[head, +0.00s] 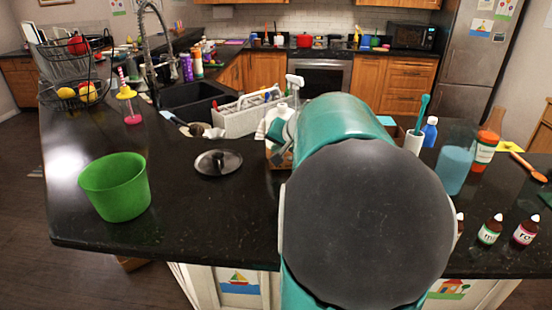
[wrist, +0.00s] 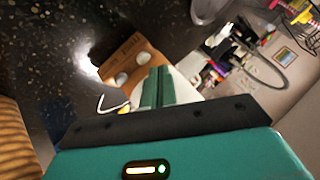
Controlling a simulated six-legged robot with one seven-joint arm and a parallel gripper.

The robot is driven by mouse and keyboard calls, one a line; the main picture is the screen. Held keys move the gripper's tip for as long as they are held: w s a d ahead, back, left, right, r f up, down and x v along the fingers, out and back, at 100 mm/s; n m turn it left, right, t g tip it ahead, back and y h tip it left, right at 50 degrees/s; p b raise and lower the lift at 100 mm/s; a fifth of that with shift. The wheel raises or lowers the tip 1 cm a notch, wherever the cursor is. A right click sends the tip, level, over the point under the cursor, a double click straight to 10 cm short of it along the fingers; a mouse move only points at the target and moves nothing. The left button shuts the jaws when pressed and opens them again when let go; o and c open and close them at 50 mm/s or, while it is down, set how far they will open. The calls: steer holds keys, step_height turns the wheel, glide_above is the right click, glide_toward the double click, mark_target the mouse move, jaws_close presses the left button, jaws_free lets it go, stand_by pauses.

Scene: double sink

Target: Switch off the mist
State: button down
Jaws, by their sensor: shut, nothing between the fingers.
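In the wrist view, a brown wooden panel (wrist: 110,65) with dark lettering and two pale round buttons (wrist: 142,58) lies just beyond my fingertips. A white body adjoins it, partly behind the fingers, and a thin white cord shows beside it. I cannot see any mist. My gripper (wrist: 158,82) has its green fingers together and empty, pointing at the panel's edge near the buttons. I cannot tell whether they touch it. In the head view my arm's large teal and grey link covers the middle, and the panel cannot be made out there.
Small dropper bottles (head: 490,230) stand right of my arm. A green bin (head: 115,188), a pot lid (head: 218,162) and a white caddy (head: 245,118) stand on the left counter. A blue-filled container (head: 455,165) and an orange-capped bottle (head: 484,150) stand at right.

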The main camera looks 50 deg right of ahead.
steer(key=shift+r, duration=2.5)
